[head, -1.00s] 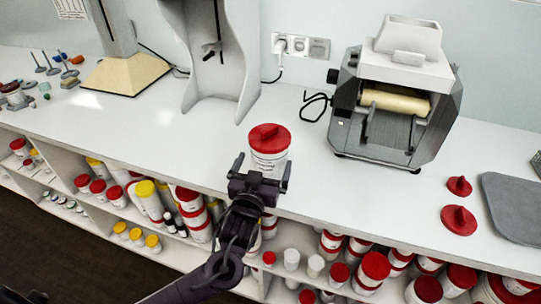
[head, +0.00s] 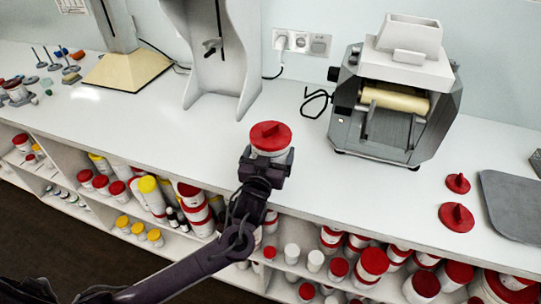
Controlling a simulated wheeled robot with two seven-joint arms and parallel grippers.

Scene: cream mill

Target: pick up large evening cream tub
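The gripper covers the tub's lower part. I cannot tell whether the fingers touch it or have closed on it. My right gripper is not in view.
A roller mill (head: 393,100) stands on the counter (head: 340,195) at right, near two loose red lids (head: 457,217) and a grey mat (head: 515,203). A white stand (head: 220,70) is behind the tub. Shelves below hold many tubs. The counter beside the tub is clear.

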